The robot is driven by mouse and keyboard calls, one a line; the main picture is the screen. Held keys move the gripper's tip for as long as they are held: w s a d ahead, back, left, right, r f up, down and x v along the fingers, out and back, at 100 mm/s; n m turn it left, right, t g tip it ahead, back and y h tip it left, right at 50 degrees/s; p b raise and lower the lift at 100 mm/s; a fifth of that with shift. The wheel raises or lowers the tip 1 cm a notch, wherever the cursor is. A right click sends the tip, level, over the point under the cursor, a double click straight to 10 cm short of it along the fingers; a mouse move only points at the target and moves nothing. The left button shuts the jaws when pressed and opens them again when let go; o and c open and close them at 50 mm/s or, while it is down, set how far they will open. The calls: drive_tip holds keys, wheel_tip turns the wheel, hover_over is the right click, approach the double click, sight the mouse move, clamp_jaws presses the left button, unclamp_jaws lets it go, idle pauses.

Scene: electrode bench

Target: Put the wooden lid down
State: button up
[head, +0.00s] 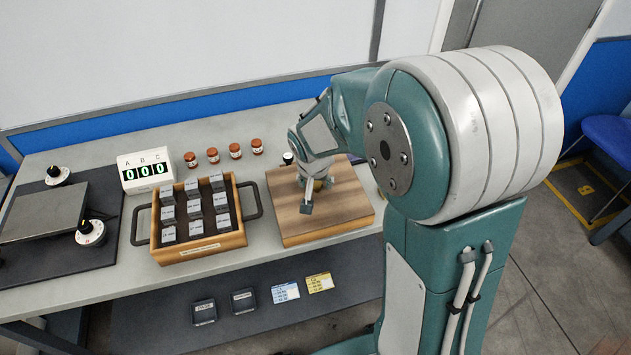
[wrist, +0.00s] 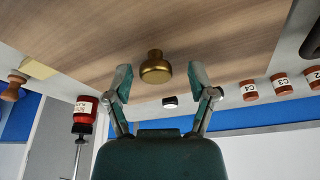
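The wooden lid (head: 345,207) is a broad, square brown board lying flat at the right part of the bench. A round brass knob (wrist: 156,68) stands up from its face in the wrist view, where the wood (wrist: 75,38) fills the upper part. My gripper (head: 315,194) is low over the lid around the knob. In the wrist view its two fingers (wrist: 160,77) are spread, one on each side of the knob, with a clear gap on both sides. Nothing is held. My arm hides part of the lid's far right side in the head view.
Left of the lid is a wooden tray (head: 203,247) with black handles and several labelled grey blocks. Behind are a counter reading 000 (head: 146,171) and several brown bottles (head: 213,155). A dark station with knobs (head: 45,217) is far left. Boxes and cards (head: 285,292) lie on the lower shelf.

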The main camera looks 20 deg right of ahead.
drive_tip(key=shift+a, duration=0.25)
drive_tip(key=v, duration=1.2)
drive_tip(key=s+r+n+t, duration=0.1)
drive_tip(key=s+r+n, duration=0.1)
drive_tip(key=s, duration=0.7)
drive_tip(key=s+d+r+n+t+y, duration=0.1)
drive_tip(key=s+r+n, duration=0.1)
drive_tip(key=s, duration=0.6)
drive_tip(key=shift+s+d+r+n, duration=0.3)
drive_tip(key=shift+s+r, duration=0.1)
drive_tip(key=shift+r, duration=0.15)
